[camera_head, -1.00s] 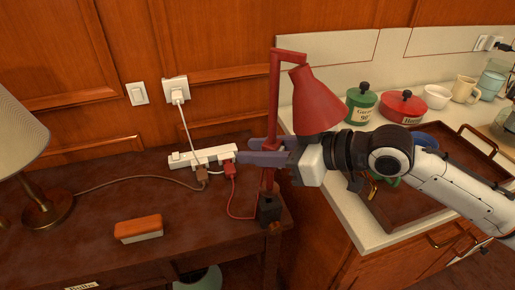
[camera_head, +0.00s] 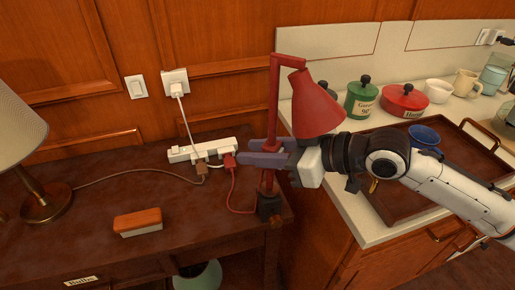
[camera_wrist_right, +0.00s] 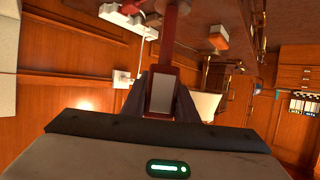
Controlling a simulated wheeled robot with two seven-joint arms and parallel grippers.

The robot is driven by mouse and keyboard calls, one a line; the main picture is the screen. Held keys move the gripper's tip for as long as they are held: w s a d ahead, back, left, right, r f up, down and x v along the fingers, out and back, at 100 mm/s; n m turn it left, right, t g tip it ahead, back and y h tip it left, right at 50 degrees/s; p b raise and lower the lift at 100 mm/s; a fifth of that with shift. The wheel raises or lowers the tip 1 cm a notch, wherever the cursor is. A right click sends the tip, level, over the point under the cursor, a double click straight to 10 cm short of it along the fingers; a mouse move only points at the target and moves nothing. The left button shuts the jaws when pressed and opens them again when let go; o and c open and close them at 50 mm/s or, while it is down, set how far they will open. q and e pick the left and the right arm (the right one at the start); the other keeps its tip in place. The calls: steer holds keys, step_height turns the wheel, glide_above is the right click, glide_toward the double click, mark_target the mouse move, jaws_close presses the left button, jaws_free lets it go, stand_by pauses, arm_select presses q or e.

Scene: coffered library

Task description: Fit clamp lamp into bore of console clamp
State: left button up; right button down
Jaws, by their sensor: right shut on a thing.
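The red clamp lamp (camera_head: 316,108) stands upright in the head view, its shade at the upper right of its post. My right gripper (camera_head: 252,152) is shut on the lamp's post. In the wrist view the red post (camera_wrist_right: 176,20) runs up from between the fingers. The console clamp (camera_head: 269,207) is a dark block at the right front edge of the dark wooden console. The post's lower end is at the top of the clamp; I cannot tell whether it is inside the bore. My left gripper is not in view.
A white power strip (camera_head: 180,154) with plugs and a red cord lies behind the lamp on the console (camera_head: 90,215). An orange-topped block (camera_head: 138,222) and a table lamp (camera_head: 45,205) are to the left. A counter with a tray (camera_head: 400,205) and canisters is at right.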

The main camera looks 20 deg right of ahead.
steer(key=shift+f, duration=0.5)
steer(key=c, duration=1.3)
jaws_free()
steer(key=shift+c, duration=0.2)
steer(key=b+v, duration=0.1)
steer(key=v, duration=0.9)
steer(key=shift+s+d, duration=0.1)
